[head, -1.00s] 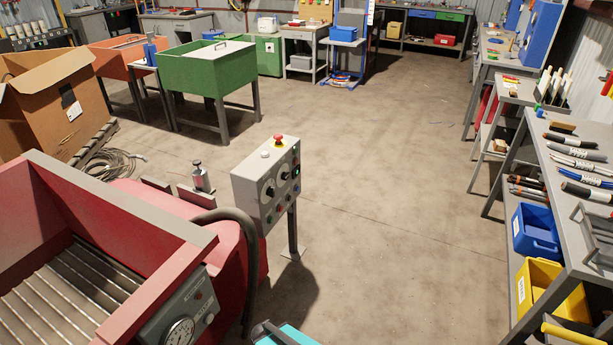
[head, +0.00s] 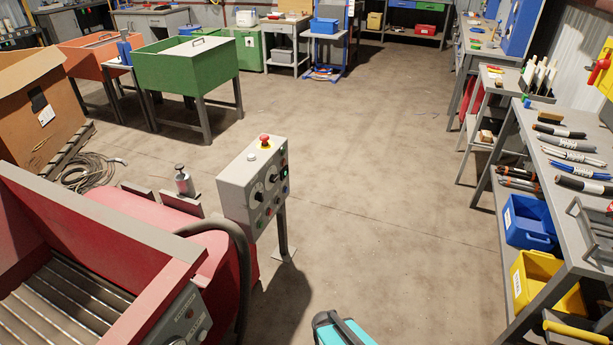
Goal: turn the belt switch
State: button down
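A grey control box (head: 254,190) stands on a post beside the red machine, near the middle of the head view. Its front panel carries two black rotary knobs, one at the lower left (head: 258,197) and one at the upper right (head: 274,179), with several small coloured buttons or lamps. A red mushroom button (head: 265,140) and a white button (head: 252,157) sit on its top. I cannot read the labels, so I cannot tell which knob is the belt switch.
The red machine (head: 150,235) with a ribbed bed fills the lower left. A black hose (head: 243,270) arches beside the control box. A teal object (head: 342,332) shows at the bottom edge. A workbench (head: 515,180) lines the right. The floor (head: 370,160) between is clear.

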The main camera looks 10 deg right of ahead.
aim_at(273, 178)
jog(key=u, duration=0.75)
jog(key=k, duration=0.1)
jog(key=z, duration=1.6)
jog(key=i, duration=0.85)
jog(key=u, duration=2.55)
jog(key=i, duration=0.1)
jog(key=z, duration=1.45)
